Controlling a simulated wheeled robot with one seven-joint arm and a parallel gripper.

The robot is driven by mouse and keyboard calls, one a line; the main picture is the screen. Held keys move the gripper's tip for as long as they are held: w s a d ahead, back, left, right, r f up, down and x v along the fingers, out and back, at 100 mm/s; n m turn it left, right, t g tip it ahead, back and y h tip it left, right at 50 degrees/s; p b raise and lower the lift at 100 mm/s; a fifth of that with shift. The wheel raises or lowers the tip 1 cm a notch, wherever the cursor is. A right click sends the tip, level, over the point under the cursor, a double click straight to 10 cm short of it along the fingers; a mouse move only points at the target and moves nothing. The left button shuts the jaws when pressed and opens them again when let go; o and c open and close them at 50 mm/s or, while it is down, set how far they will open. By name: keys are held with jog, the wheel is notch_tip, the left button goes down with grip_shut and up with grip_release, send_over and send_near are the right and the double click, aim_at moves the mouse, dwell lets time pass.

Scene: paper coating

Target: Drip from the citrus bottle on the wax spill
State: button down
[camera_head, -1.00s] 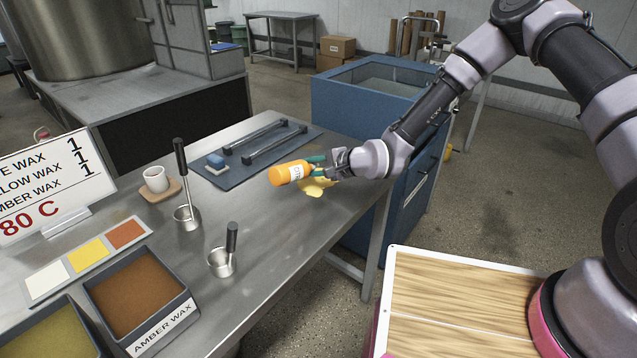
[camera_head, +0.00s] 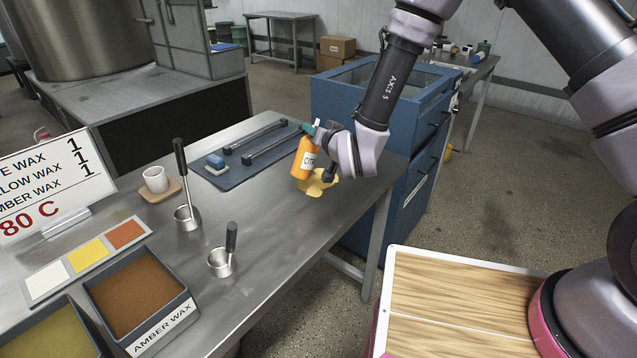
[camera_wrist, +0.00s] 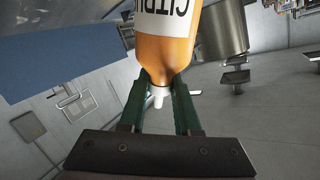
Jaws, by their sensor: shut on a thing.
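The citrus bottle (camera_head: 303,163), orange with a white label and white nozzle, is nearly upright, leaning slightly, with its nozzle at the top. My gripper (camera_head: 316,132) is shut on it near the neck. In the wrist view the bottle (camera_wrist: 166,48) sits between the green fingers of my gripper (camera_wrist: 160,92), its nozzle pointing back toward the palm. The yellow wax spill (camera_head: 319,187) lies on the steel table just below and right of the bottle, partly hidden by it. I cannot tell whether the bottle's base touches the table.
A dark mat (camera_head: 222,176) with two bar handles and a blue-and-white block lies behind and left. A white cup (camera_head: 156,179) and two dippers (camera_head: 187,215) (camera_head: 220,262) stand left. A blue cabinet (camera_head: 345,105) stands behind the table's right end.

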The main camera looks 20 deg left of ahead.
jog(key=n, duration=0.1)
jog(key=w+n+t, duration=0.1)
jog(key=n, duration=0.1)
jog(key=n+t, duration=0.1)
jog(key=shift+w+d+r+n+y, duration=0.15)
jog(key=shift+d+r+n+y, duration=0.15)
jog(key=shift+d+y, duration=0.1)
jog(key=shift+a, duration=0.1)
jog(key=shift+r, duration=1.5)
jog(key=shift+w, duration=0.15)
